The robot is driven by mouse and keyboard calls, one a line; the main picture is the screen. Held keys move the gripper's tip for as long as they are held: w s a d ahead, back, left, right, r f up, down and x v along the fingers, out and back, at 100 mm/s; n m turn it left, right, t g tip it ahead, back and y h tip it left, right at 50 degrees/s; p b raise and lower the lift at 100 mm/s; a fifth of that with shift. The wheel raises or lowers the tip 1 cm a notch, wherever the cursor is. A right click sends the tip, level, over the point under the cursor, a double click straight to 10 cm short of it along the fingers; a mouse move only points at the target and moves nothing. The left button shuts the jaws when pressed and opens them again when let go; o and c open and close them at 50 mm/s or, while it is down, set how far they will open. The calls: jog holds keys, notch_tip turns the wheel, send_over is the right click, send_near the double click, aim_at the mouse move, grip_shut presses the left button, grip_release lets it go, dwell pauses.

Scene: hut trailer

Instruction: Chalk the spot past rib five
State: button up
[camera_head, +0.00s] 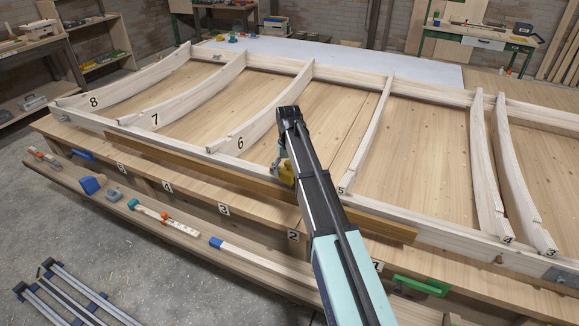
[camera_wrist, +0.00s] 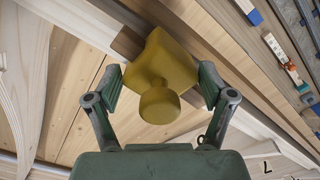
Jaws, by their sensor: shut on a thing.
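My gripper (camera_head: 284,168) is shut on a yellow block with a round knob (camera_wrist: 168,60), its fingers on both sides in the wrist view. In the head view the yellow block (camera_head: 287,178) shows partly behind my arm, close to a long brown strip (camera_head: 235,177) along the frame's near rail. I cannot tell whether it touches the strip. Rib five (camera_head: 366,130), a pale curved rib marked 5, stands just right of the gripper. Rib six (camera_head: 265,122) is to the left. I see no chalk mark; my arm hides part of the strip and rail.
Ribs seven (camera_head: 180,100) and eight (camera_head: 125,86) are farther left; ribs four (camera_head: 483,170) and three (camera_head: 515,180) stand close together at right. A lower front shelf holds a blue block (camera_head: 92,185), a rule (camera_head: 170,222) and a green handle (camera_head: 422,286).

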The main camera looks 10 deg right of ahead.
jog(key=w+d, duration=0.2)
jog(key=w, duration=0.1)
jog(key=shift+w+d+r+p, duration=0.15)
jog(key=shift+d+r+p, duration=0.1)
jog(key=shift+p, duration=0.15)
notch_tip(320, 180, up, 8)
jog(key=p, duration=0.3)
jog(key=shift+f+p, duration=0.2)
jog(key=shift+p, duration=0.15)
jog(key=shift+a, duration=0.1)
